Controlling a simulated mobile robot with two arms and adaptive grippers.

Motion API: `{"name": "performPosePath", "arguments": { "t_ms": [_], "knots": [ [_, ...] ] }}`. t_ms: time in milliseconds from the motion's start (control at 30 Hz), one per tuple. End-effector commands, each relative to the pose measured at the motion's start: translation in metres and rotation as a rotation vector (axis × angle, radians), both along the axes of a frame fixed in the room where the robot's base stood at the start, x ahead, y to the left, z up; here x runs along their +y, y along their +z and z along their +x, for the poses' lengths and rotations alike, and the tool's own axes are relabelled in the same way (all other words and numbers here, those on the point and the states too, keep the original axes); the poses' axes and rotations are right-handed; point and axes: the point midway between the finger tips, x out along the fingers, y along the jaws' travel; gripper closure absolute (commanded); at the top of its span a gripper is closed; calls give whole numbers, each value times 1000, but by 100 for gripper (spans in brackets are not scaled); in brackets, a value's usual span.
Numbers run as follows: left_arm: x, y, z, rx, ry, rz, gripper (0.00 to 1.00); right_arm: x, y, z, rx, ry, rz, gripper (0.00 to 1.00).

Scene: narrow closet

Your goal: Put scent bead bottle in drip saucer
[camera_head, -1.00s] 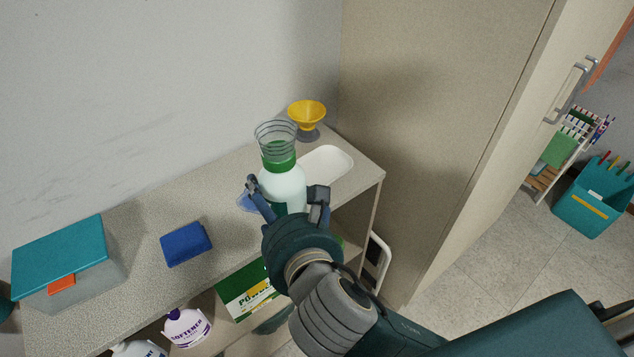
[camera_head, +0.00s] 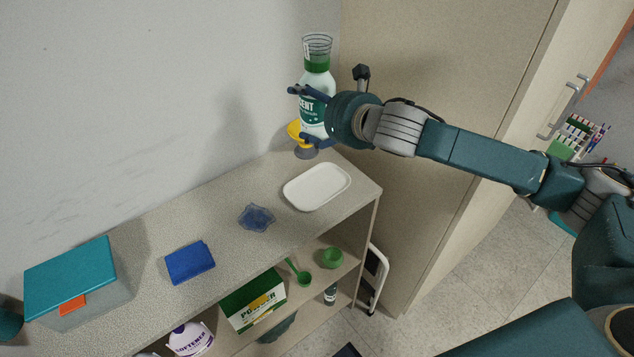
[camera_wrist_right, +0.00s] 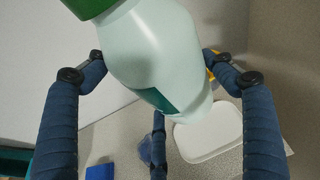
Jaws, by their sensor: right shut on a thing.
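The scent bead bottle (camera_head: 316,84) is white with a green neck, a clear ribbed cap and a green label. My right gripper (camera_head: 306,114) is shut on its body and holds it roughly upright, high above the far right end of the shelf top. In the right wrist view the bottle (camera_wrist_right: 158,55) sits between my fingers. A white shallow oval dish (camera_head: 317,187), which looks like the drip saucer, lies empty on the shelf top, below and apart from the bottle. It also shows in the right wrist view (camera_wrist_right: 209,134).
A yellow funnel-shaped cup (camera_head: 297,133) stands at the back corner, partly hidden by the bottle. A tall cabinet (camera_head: 430,80) closes the right side.

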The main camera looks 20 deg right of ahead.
Motion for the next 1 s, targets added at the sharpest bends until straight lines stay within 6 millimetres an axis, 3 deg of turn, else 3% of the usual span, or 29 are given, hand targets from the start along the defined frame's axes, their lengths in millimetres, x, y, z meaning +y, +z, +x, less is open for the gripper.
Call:
{"name": "performPosePath", "arguments": {
  "t_ms": [367,600,833,1000],
  "knots": [
    [-15,8,42,-61,4,-20,60,0,-89,-1,8,-1,0,75],
    [-17,9,34,-50,5,-22,60,-1,-141,-1,4,-2,0,75],
    [-13,8,21,-32,4,-15,60,-1,-160,0,2,-2,0,75],
    [-10,8,21,-30,3,-12,60,0,-187,0,4,-2,1,75]
  ]
}}
